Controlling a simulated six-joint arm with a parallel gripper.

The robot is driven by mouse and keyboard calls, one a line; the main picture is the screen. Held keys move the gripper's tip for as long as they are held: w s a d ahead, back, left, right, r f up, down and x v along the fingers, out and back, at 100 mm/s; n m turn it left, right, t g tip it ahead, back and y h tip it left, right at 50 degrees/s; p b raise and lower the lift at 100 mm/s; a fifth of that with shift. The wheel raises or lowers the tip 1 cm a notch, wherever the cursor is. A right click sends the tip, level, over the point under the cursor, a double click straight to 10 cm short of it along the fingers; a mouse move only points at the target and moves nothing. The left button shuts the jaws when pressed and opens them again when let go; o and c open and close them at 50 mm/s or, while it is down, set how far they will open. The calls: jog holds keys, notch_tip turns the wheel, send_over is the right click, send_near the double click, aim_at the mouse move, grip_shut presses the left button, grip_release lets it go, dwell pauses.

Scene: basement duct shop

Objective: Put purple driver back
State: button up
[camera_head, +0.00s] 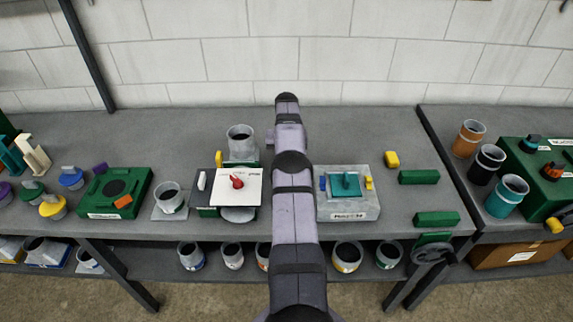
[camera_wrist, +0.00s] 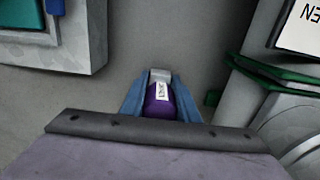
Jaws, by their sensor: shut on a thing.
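My gripper (camera_wrist: 160,82) shows in the wrist view with its two blue fingers shut on the purple driver (camera_wrist: 159,103). The driver is a short purple piece with a white label and a pale grey end between the fingers. Bare grey bench top shows around it; I cannot tell whether the driver touches the bench. In the head view my own arm hides the gripper and the driver. No place for the driver can be made out for certain in either view.
A grey box with a teal block (camera_head: 346,186) stands right of my arm. A white panel with a red knob (camera_head: 237,182) stands left. Grey-collared pots (camera_head: 240,138), a green box (camera_head: 114,193) and green blocks (camera_head: 418,177) stand around.

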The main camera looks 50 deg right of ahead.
jog(key=shift+f, duration=0.2)
jog(key=o, duration=1)
jog(key=shift+o, duration=0.2)
jog(key=shift+r, duration=0.1)
jog(key=shift+r, duration=0.1)
notch_tip(320, 180, up, 10)
jog(key=p, duration=0.2)
jog(key=shift+p, duration=0.3)
jog(key=shift+r+p, duration=1.05)
jog(key=shift+p, duration=0.25)
